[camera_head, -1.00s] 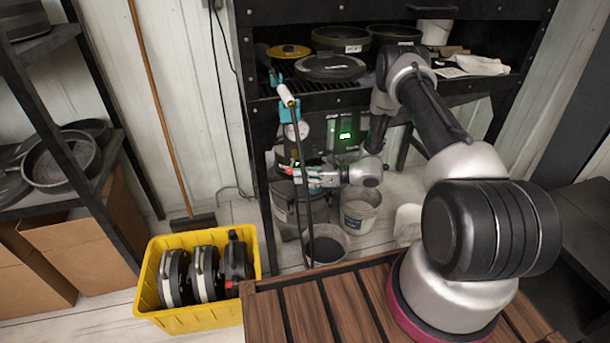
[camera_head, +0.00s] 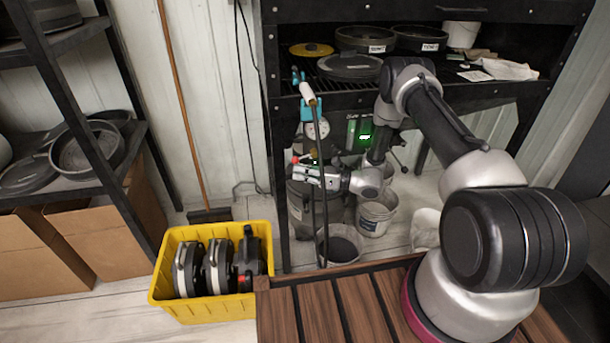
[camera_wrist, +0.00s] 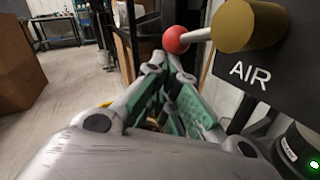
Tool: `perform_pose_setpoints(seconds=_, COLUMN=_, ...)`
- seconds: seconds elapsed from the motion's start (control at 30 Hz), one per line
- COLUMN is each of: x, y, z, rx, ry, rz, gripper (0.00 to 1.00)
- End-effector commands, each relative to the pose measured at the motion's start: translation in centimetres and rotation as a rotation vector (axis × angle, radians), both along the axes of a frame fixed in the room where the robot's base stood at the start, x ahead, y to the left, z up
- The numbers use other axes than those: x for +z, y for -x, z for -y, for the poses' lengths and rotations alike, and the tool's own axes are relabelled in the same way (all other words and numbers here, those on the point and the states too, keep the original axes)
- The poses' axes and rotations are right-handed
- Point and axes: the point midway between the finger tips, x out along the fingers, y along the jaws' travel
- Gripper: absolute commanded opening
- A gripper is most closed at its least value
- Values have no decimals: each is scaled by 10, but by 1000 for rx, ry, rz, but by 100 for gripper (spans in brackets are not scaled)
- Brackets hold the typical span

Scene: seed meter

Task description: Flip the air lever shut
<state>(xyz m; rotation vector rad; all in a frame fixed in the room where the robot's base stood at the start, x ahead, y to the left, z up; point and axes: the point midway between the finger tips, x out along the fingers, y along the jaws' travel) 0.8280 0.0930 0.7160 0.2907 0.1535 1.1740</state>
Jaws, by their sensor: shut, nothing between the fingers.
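The air lever is a thin metal rod with a red ball knob (camera_wrist: 175,40). In the wrist view it sticks out leftward, nearly level, from a brass valve body (camera_wrist: 250,24) above a dark plate marked AIR (camera_wrist: 250,73). My gripper (camera_wrist: 166,60) is shut and empty, its fingertips close together just below the knob. I cannot tell whether they touch it. In the head view my gripper (camera_head: 300,172) is at the front of the machine, below the round gauge (camera_head: 317,130).
A dark hose hangs from a holder (camera_head: 307,92) in front of my gripper in the head view. Buckets (camera_head: 376,213) stand on the floor beneath. A yellow crate (camera_head: 195,308) with round parts stands front left. A dark rack (camera_head: 395,90) holds pans above.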

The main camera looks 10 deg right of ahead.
Motion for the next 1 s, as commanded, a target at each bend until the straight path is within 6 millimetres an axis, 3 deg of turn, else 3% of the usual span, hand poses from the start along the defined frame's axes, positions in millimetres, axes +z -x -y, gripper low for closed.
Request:
perform_pose_setpoints(seconds=0.43, x=13, y=0, z=-10, rx=1, ry=1, rz=1, gripper=0)
perform_pose_setpoints(seconds=1.0, x=14, y=0, z=-11, rx=0, ry=0, rz=1, gripper=0)
